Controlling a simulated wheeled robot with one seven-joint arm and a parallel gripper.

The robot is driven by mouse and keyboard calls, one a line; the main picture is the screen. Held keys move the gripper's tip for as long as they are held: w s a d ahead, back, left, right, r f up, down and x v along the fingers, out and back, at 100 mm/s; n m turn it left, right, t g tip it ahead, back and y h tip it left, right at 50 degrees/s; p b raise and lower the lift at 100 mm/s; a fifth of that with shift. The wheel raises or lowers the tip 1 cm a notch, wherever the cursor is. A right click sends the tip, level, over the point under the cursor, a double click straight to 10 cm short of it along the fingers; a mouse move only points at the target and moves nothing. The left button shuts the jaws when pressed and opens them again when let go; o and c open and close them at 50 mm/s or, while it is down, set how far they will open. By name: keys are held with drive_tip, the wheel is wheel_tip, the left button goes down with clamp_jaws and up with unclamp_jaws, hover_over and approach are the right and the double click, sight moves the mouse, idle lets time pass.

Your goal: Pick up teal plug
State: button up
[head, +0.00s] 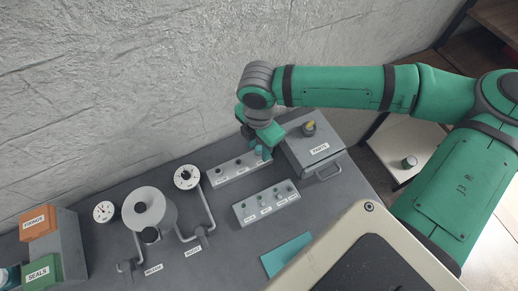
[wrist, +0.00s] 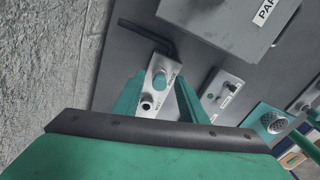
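The teal plug (wrist: 160,80) stands in a light grey rack (wrist: 166,104) in the wrist view, next to a dark hole. The two green fingers of my gripper (wrist: 160,92) are apart, one on either side of the plug; I cannot tell whether they touch it. In the head view my gripper (head: 261,151) points down at the right end of the rear rack (head: 232,172), close to the parts box. The fingers largely hide the plug there.
The grey parts box (head: 315,152) with a yellow-topped knob stands right beside my gripper. A front rack (head: 265,206) with several plugs lies nearer. A teal mat (head: 287,254) lies in front.

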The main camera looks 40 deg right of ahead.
clamp_jaws()
drive_tip(key=shift+r, duration=0.1)
